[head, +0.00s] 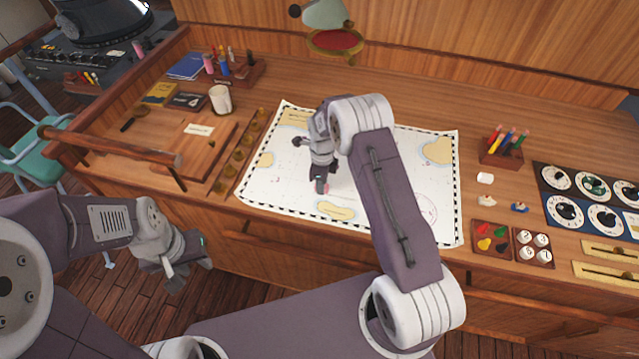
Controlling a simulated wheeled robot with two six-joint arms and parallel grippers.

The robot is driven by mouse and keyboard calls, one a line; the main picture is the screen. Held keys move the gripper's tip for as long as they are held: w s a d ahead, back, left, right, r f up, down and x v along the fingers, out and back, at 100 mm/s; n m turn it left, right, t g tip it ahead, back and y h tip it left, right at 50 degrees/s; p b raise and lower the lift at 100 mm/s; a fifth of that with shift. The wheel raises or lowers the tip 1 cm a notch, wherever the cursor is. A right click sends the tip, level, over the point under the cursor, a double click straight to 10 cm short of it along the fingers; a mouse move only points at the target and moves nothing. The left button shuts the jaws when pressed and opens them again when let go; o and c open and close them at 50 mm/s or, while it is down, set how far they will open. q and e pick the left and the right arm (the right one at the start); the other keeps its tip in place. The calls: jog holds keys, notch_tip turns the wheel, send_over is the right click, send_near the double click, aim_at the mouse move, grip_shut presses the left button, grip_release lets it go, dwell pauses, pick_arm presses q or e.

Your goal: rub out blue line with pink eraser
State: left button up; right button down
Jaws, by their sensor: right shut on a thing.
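A white sea chart (285,195) with a black-and-white border and tan land patches lies on the wooden desk. My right gripper (321,188) points down at the chart's middle, low over or at the paper. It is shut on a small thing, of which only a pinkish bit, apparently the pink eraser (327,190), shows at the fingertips. I cannot make out a blue line on the chart; my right arm covers part of the paper. My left gripper (190,258) hangs in front of the desk's left part, away from the chart; its jaw opening is unclear.
Right of the chart are a pen holder (501,150), a white block (485,178), two small items, a colour tray (491,237) and dial panels (590,195). Left are a mug (221,99), brass weights (238,155) and a wooden rail (110,146). A lamp (330,20) hangs behind.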

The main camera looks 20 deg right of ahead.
aim_at(343, 191)
jog(key=shift+s+d, duration=0.3)
jog(key=shift+d, duration=0.65)
jog(key=shift+s, duration=0.1)
jog(key=shift+s+d, duration=0.15)
jog(key=shift+d, duration=0.45)
jog(key=shift+s+d, duration=0.15)
jog(key=shift+d, duration=0.35)
jog(key=shift+s+d, duration=0.2)
jog(key=shift+d, duration=0.35)
jog(key=shift+s+d, duration=0.2)
jog(key=shift+d, duration=0.35)
jog(key=shift+d, duration=0.1)
